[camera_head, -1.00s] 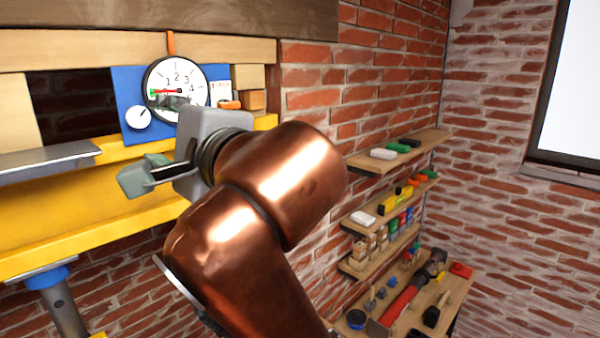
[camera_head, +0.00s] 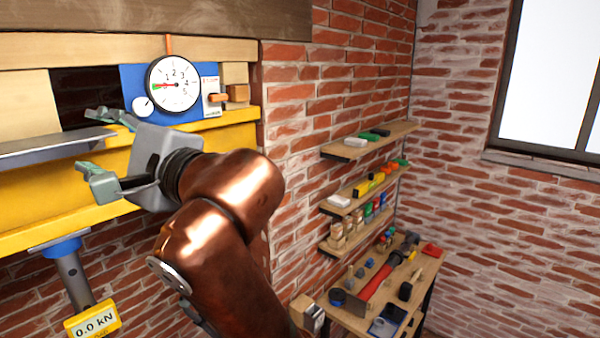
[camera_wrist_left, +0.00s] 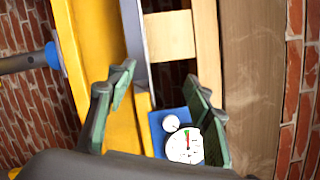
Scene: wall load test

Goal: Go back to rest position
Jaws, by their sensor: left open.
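My left gripper (camera_head: 104,146) is open and empty in front of the yellow beam (camera_head: 50,190), its green-grey fingers pointing left in the head view. In the left wrist view the two fingers (camera_wrist_left: 155,100) stand well apart, with the blue gauge panel (camera_wrist_left: 160,130) between and behind them. The round white dial gauge (camera_head: 175,84) sits on the blue panel, its needle at the low end. My copper-coloured left arm spans the middle of the head view. My right gripper is not in view.
A blue-topped cylinder (camera_head: 70,275) under the beam carries a yellow display (camera_head: 93,320) reading 0.0 kN. Shelves (camera_head: 370,140) with small items hang on the brick wall at right. A cluttered workbench (camera_head: 350,318) stands below. A window (camera_head: 550,80) is at far right.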

